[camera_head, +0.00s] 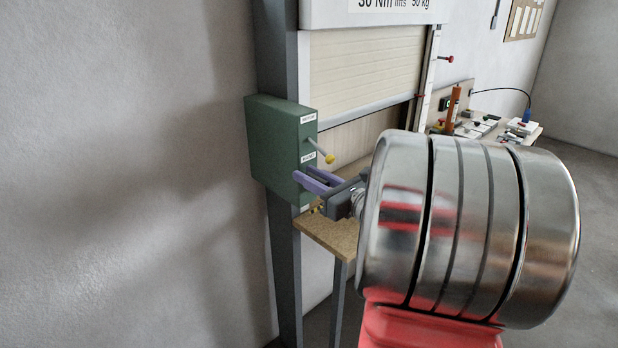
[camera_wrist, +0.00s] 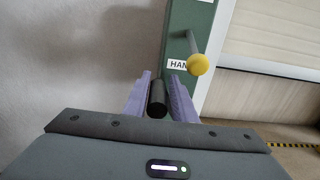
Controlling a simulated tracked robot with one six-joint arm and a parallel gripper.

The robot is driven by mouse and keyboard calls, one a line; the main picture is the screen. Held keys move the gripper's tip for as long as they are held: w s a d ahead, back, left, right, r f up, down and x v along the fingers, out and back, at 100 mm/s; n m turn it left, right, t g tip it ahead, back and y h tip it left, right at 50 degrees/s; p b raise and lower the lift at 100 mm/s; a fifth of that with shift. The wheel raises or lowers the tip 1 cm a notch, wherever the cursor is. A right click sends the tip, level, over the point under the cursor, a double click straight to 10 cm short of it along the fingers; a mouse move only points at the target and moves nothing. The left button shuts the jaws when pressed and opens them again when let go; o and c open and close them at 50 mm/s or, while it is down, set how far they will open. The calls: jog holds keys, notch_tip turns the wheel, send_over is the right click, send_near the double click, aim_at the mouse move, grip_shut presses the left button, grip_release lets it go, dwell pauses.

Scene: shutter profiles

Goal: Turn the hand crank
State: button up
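A green box (camera_head: 275,145) with white labels is fixed to a grey post, and it also shows in the wrist view (camera_wrist: 184,40). My gripper (camera_head: 318,180) reaches to the lower part of its front. In the wrist view its two purple fingers (camera_wrist: 158,88) stand on either side of a black cylindrical grip (camera_wrist: 157,98), seemingly the hand crank's handle. The fingers are close to the grip; whether they press on it cannot be told. The crank's arm is hidden. A yellow-tipped rod (camera_head: 329,158) sticks out of the box above my fingers, and its knob (camera_wrist: 198,64) shows up right.
A small wooden shelf (camera_head: 335,236) lies just below my gripper. The cream shutter (camera_head: 355,75) is right of the post, partly raised. A bench (camera_head: 538,133) with tools stands at the back right. The bare wall (camera_head: 120,170) is on the left.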

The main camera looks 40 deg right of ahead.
grip_shut()
dwell(0.3)
